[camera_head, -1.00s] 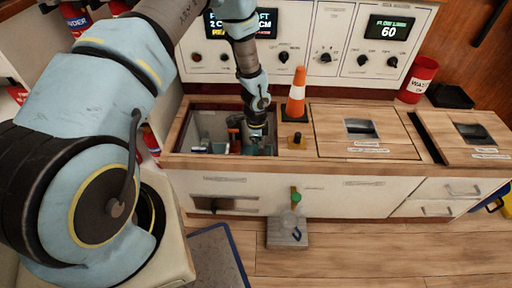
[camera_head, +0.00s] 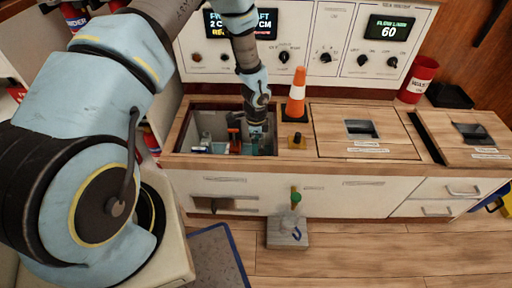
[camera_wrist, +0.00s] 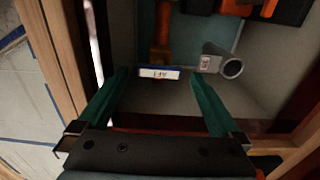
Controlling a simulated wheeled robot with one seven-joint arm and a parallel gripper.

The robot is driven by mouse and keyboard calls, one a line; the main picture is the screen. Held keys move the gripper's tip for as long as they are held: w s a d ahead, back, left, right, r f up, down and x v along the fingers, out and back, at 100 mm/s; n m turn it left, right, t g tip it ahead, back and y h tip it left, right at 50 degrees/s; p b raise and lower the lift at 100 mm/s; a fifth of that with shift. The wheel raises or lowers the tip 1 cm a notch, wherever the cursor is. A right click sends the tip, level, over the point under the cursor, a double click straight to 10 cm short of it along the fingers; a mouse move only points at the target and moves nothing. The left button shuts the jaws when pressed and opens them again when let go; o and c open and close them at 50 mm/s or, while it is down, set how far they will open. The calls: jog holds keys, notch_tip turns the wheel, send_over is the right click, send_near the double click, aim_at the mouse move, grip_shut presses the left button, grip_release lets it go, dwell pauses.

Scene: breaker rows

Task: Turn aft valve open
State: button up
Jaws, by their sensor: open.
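A white label reading AFT (camera_wrist: 158,73) with a blue edge shows in the wrist view, between and just beyond the tips of my gripper (camera_wrist: 160,82). An orange-brown lever-like part (camera_wrist: 162,35) stands behind the label, on a grey-green surface. My gripper's two green fingers are spread apart, with nothing held between them. In the head view, my gripper (camera_head: 256,146) reaches down into the open compartment (camera_head: 186,130) in the counter. An orange-red part (camera_head: 234,136) shows to its left. I cannot tell which way the aft valve is turned.
A grey pipe end (camera_wrist: 230,67) sits right of the label, near the right finger. Wooden compartment walls (camera_wrist: 62,60) stand close around. An orange and white cone (camera_head: 297,95) and a small black knob (camera_head: 297,140) stand on the counter right of the opening.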

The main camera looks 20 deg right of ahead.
notch_tip(320, 180, up, 9)
jog(key=shift+r+p, duration=0.2)
jog(key=shift+p, duration=0.2)
jog(key=w+a+r+n+t, duration=0.1)
jog(key=w+a+r+n, duration=0.3)
jog(key=a+r+n, duration=0.9)
jog(key=s+a+r+n, duration=0.4)
jog(key=a+r+n, duration=0.15)
jog(key=a, duration=0.35)
jog(key=s+a+r+n, duration=0.4)
jog(key=a+r, duration=0.3)
jog(key=a, duration=0.2)
notch_tip(320, 180, up, 18)
jog(key=p, duration=1.7)
jog(key=shift+d+f+t, duration=0.15)
jog(key=shift+f+t, duration=0.05)
jog(key=shift+t, duration=0.1)
jog(key=shift+w+m, duration=0.1)
jog(key=shift+m, duration=0.15)
